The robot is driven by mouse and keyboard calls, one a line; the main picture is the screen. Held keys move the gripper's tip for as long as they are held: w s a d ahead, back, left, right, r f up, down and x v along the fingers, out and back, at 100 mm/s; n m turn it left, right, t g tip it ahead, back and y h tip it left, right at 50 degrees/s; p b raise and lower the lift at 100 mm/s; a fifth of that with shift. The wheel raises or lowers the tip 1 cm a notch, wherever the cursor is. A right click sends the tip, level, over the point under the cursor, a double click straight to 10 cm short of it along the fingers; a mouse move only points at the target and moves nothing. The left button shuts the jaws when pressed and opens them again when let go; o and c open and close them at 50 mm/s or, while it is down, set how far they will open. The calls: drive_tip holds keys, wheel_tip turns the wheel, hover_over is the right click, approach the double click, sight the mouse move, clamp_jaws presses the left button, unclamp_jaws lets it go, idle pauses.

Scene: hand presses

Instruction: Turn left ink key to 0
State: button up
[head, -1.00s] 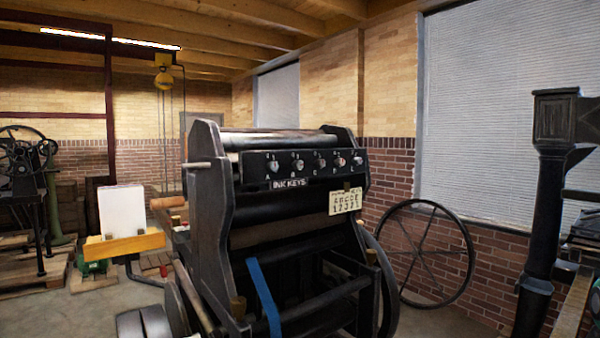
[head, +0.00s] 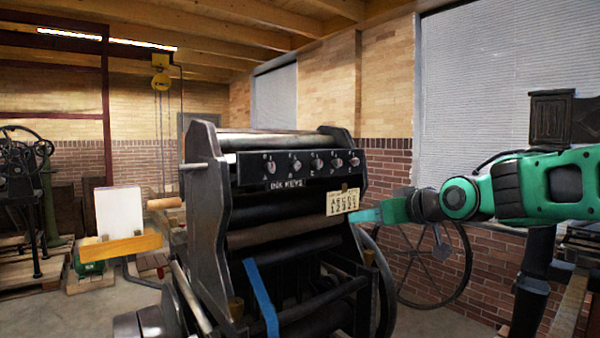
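The black ink key panel (head: 305,178), lettered "INK KEYS", runs across the upper front of the press. Several small metal keys sit in a row on it. The left ink key (head: 271,167) is at the left end of the row; its exact setting is too small to read. My gripper (head: 360,215), green, reaches in from the right. Its tip points left, in front of the press, below and right of the panel, and apart from the keys. It is seen from the side, so its opening does not show. I see nothing held in it.
A cream card (head: 342,202) with letters and numbers hangs below the panel's right end. A large spoked wheel (head: 465,270) stands at the press's right. The space before the panel is clear.

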sight(298, 166)
drive_tip(key=w+a+r+n+t+y, duration=0.25)
drive_tip(key=a+r+y, duration=0.25)
drive_tip(key=a+r, duration=0.5)
drive_tip(key=x, duration=1)
drive_tip(key=shift+w, duration=0.15)
drive_tip(key=shift+c, duration=0.4)
clamp_jaws()
